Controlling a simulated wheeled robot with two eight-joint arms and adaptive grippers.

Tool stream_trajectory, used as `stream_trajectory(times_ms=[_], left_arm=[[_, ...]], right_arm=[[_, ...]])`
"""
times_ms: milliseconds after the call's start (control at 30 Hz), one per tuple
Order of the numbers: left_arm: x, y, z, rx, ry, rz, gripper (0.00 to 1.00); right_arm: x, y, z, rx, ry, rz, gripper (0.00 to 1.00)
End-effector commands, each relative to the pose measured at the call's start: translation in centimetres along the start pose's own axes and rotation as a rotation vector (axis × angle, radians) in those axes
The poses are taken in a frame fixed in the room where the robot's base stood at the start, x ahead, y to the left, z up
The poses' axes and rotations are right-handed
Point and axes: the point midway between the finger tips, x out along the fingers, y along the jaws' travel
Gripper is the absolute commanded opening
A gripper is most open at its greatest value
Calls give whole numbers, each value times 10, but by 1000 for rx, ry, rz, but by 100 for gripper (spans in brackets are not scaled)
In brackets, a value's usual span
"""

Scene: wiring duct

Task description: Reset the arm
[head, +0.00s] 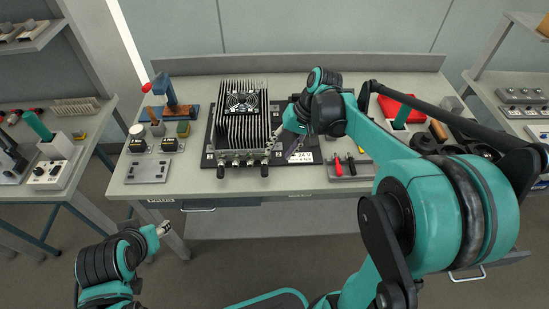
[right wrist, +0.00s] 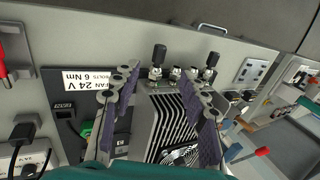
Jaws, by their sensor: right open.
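My right gripper (head: 282,148) is open over the right front corner of a finned metal unit. In the right wrist view its two padded fingers (right wrist: 160,80) are spread, with the unit's fins and front connectors showing between and beyond them. Nothing is held between them. The finned metal unit (head: 231,134) has a round fan on top and black-ended connectors along its front; it also shows in the right wrist view (right wrist: 172,122). My left gripper (head: 163,229) is low at the left, in front of the bench and away from everything on it. Its jaws are too small to judge.
The unit sits on a black mat (head: 312,145) with a white label, on the grey bench (head: 225,186). A holder with red and black tools (head: 349,165) is to the right, beside a red case (head: 390,106). A metal plate (head: 148,171) lies left.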

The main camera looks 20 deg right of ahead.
Motion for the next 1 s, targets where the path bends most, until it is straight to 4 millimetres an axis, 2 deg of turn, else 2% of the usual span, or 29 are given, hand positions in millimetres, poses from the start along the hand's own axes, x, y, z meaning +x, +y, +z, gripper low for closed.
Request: stream_trajectory(times_ms=[167,700,867,1000], left_arm=[[0,0,0,0,0,0,44],[0,0,0,0,0,0,44],[0,0,0,0,0,0,44],[0,0,0,0,0,0,44]], right_arm=[[-9,0,0,0,0,0,44],[-10,-1,3,-4,6,4,44],[-15,-5,26,-42,71,50,44],[-21,-6,62,-113,185,123,44]])
